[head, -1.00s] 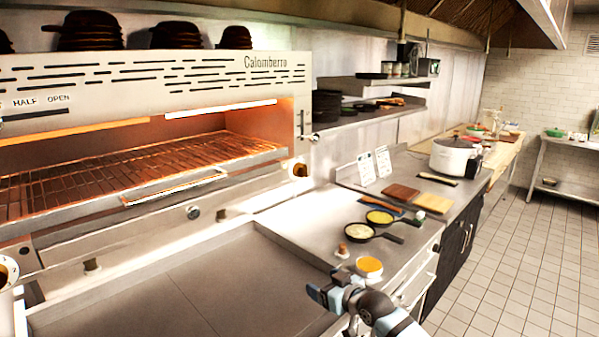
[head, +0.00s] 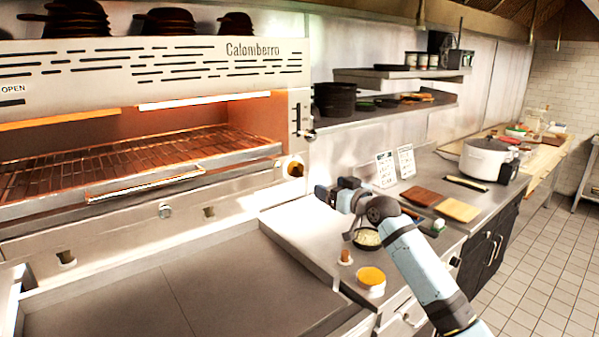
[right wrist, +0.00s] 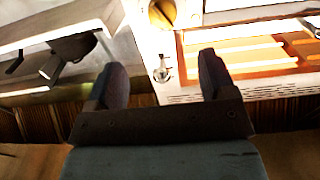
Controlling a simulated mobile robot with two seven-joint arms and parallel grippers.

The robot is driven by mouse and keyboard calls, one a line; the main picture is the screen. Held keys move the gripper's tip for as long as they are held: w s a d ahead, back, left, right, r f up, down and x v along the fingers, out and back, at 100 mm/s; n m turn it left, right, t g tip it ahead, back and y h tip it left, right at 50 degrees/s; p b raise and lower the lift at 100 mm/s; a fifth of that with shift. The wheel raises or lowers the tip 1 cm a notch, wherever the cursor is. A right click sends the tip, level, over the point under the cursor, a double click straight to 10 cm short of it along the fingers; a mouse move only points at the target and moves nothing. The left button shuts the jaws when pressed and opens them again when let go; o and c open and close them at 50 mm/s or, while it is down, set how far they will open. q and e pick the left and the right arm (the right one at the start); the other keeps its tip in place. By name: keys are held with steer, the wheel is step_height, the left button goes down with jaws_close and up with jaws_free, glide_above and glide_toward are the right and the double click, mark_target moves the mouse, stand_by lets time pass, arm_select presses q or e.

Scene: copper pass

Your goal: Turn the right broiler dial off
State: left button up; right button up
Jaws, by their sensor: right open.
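The right broiler dial (head: 293,168) is a round brass-coloured knob in a pale surround, on the panel at the right end of the broiler's glowing opening. It also shows at the top edge of the right wrist view (right wrist: 162,12), partly cut off. Its exact setting is too small to read. My right gripper (head: 323,194) is raised over the counter, to the right of and a little below the dial in the head view. My left gripper is not in view.
A small lever (head: 308,134) sits above the dial. The broiler rack handle (head: 145,185) juts out to the left. A pan (head: 367,238) and an orange-topped container (head: 371,279) stand on the counter below my right arm. The flat griddle (head: 190,290) is clear.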

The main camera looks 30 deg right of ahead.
mark_target(301, 172)
steer(key=w+p, duration=0.1)
steer(key=w, duration=0.3)
steer(key=w+p, duration=0.1)
steer(key=w, duration=0.3)
steer(key=w+a, duration=0.1)
steer(key=w, duration=0.3)
steer(key=shift+w+a+r+p, duration=0.1)
steer(key=shift+w+r+p, duration=0.15)
steer(key=shift+p, duration=0.15)
steer(key=shift+w+f, duration=0.1)
steer(key=shift+w, duration=0.55)
steer(key=shift+c, duration=0.4)
